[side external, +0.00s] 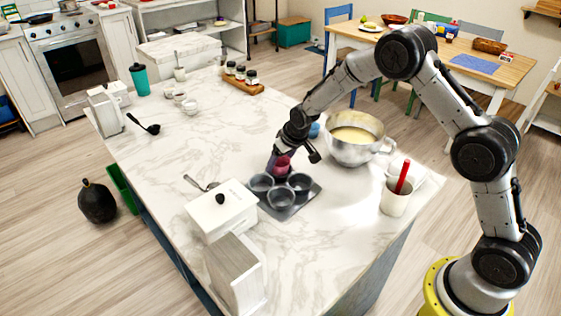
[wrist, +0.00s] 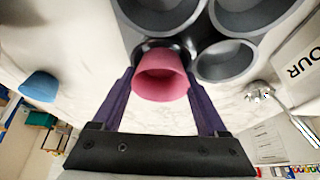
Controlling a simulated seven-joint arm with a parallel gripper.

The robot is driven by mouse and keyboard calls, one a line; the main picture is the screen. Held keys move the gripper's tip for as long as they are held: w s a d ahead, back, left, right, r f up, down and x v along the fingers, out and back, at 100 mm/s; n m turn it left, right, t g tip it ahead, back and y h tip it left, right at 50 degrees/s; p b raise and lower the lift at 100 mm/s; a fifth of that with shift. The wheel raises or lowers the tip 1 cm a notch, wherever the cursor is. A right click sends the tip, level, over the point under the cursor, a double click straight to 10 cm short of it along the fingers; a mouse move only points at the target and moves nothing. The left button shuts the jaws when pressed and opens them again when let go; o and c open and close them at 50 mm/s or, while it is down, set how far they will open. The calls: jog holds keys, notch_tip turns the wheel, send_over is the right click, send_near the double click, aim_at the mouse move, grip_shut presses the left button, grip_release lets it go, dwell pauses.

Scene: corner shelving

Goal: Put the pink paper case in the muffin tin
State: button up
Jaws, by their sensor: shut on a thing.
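The pink paper case (wrist: 161,76) is between the two purple fingers of my gripper (wrist: 163,88), which is shut on it. In the side external view the pink case (side external: 282,165) is at my gripper (side external: 280,158), at the back edge of the muffin tin. The muffin tin (side external: 303,204) is dark grey with several cups and lies on the marble counter. In the wrist view its cups (wrist: 228,62) show beyond the case. The case overlaps one cup in the picture; I cannot tell whether it is inside that cup or above it.
A white canister (side external: 219,211) stands left of the tin. A cup with a red-handled tool (side external: 395,198) is at the right.

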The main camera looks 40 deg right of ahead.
jog(key=o, duration=1.2)
jog(key=shift+s+f+g, duration=0.2)
jog(key=shift+s+f, duration=0.2)
jog(key=shift+f, duration=0.25)
jog(key=shift+s+f+g, duration=0.2)
jog(key=shift+s+f, duration=0.2)
jog(key=shift+f, duration=0.2)
jog(key=shift+t, duration=0.4)
jog(key=v, duration=0.5)
jog(key=w+v, duration=0.1)
jog(key=v, duration=0.4)
jog(key=w+r+v, duration=0.1)
jog(key=v, duration=0.4)
jog(key=shift+r, duration=0.2)
jog(key=shift+r, duration=0.1)
